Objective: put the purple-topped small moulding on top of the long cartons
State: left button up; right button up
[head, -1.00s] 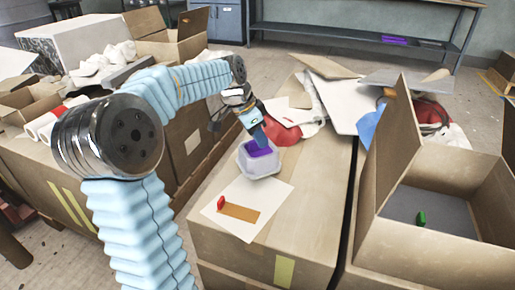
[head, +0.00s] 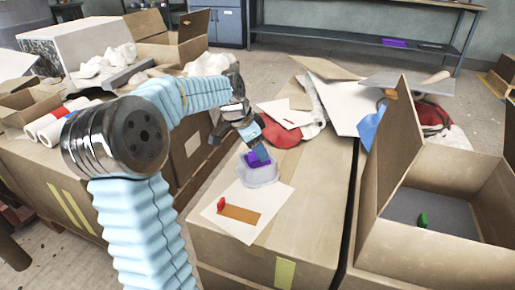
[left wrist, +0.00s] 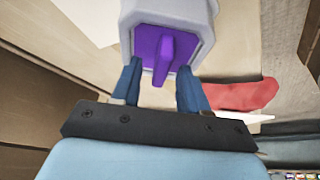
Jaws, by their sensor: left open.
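The purple-topped small moulding (head: 259,171) is a pale grey-white piece with a purple top. It sits on the long cartons (head: 308,221), just behind a white sheet. My left gripper (head: 258,152) is right above its top. In the left wrist view the purple top with its raised ridge (left wrist: 158,52) lies between the fingers of the gripper (left wrist: 157,75). The two blue fingers are apart, one on each side, with gaps to the ridge. My right gripper is in neither view.
A white sheet with an orange strip and a red piece (head: 221,204) lies in front of the moulding. A red cloth (head: 281,133) and loose boards are behind it. An open box (head: 452,233) with a green piece (head: 422,220) stands at right.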

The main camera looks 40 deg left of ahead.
pick_arm(q)
jog(key=p+v, duration=0.2)
jog(key=v, duration=1)
